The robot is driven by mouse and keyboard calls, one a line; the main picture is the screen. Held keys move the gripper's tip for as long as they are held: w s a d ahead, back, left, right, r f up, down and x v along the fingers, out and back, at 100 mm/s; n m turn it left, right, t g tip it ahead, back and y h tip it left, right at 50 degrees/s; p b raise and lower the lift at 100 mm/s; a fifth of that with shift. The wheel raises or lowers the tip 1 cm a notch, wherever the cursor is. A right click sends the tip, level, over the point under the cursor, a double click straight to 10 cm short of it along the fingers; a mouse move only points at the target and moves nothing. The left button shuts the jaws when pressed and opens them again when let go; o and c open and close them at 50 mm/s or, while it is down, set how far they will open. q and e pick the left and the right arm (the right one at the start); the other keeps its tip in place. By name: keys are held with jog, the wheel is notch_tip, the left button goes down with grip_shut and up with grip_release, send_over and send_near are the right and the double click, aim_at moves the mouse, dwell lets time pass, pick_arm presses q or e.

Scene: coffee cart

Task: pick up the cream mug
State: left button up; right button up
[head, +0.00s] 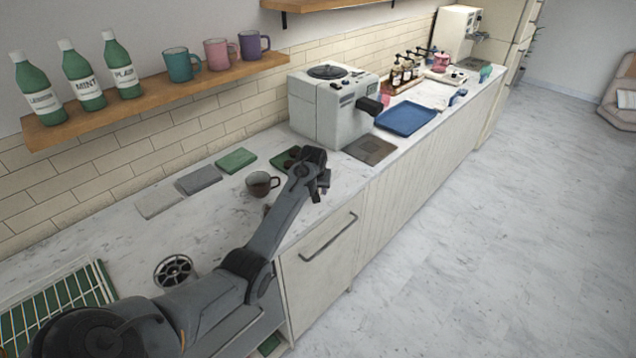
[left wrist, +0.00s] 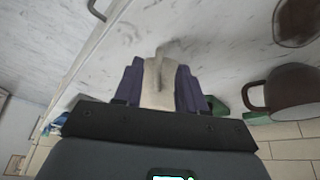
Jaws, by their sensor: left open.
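I see no mug that is clearly cream. A dark brown mug (head: 262,183) stands upright on the counter, left of my left gripper (head: 320,187). In the left wrist view this brown mug (left wrist: 290,92) is at the right edge, beside the gripper and apart from it. A second brown rounded thing (left wrist: 298,20) is cut off at the upper right corner. My left gripper (left wrist: 160,85) is open over the counter's front part. A pale beige shape shows between its fingers; I cannot tell what it is. My right gripper is out of view.
Teal (head: 180,64), pink (head: 217,54) and purple (head: 254,45) mugs stand on the wall shelf (head: 150,98) with green bottles. A grey-white machine (head: 325,105) and a blue tray (head: 405,119) stand beyond the gripper. Flat coasters (head: 198,179) lie near the wall.

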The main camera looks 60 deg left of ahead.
aim_at(319, 191)
pick_arm(q)
jog(key=shift+b+x, duration=0.35)
jog(key=shift+x, duration=1.6)
grip_shut()
jog(key=shift+r, duration=0.1)
